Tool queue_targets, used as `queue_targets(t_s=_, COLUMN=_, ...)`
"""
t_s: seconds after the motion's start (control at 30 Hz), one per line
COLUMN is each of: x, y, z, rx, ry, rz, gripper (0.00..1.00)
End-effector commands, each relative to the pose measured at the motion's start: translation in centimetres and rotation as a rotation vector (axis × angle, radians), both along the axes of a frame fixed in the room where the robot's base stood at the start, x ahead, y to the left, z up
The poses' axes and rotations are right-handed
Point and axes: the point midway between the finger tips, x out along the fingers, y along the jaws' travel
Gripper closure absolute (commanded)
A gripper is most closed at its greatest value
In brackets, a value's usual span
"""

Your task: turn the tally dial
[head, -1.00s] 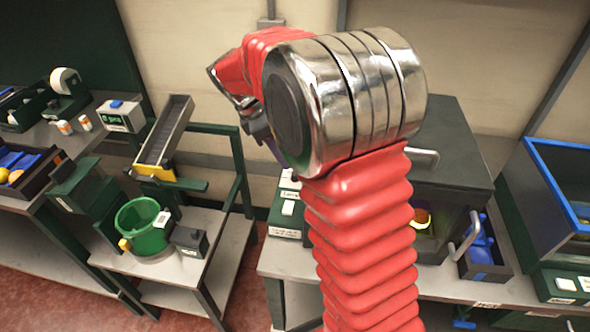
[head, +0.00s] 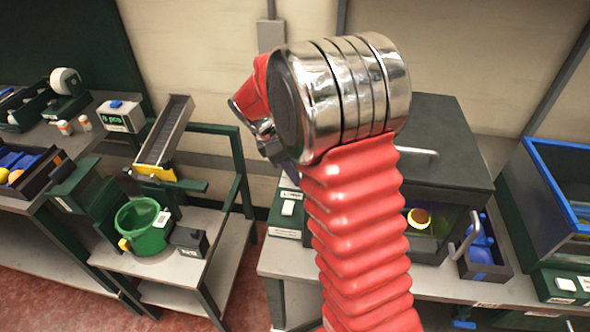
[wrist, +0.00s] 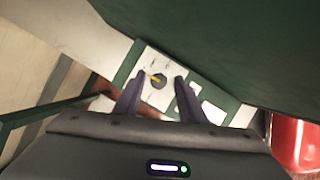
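The pointer is directed to the upper left. In the head view my gripper (head: 283,163) is mostly hidden behind my red arm, and the dial cannot be made out there.
Green boxes with white switches (head: 288,208) stand at the bench's left end. A dark cabinet (head: 440,150) with an orange (head: 418,217) inside stands behind my arm. A green bucket (head: 143,226) sits on the lower left stand. A large dark green surface (wrist: 230,40) lies close in the wrist view.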

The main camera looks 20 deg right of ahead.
Motion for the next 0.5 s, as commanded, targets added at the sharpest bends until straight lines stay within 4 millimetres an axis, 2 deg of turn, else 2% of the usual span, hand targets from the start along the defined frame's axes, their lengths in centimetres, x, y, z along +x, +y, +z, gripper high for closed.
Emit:
queue_targets(t_s=0.07, x=0.00, y=0.01, z=0.02, rx=0.000, ry=0.000, rz=0.000, gripper=0.69)
queue_targets(t_s=0.5, x=-0.07, y=0.01, z=0.01, rx=0.000, ry=0.002, rz=-0.001, gripper=1.00)
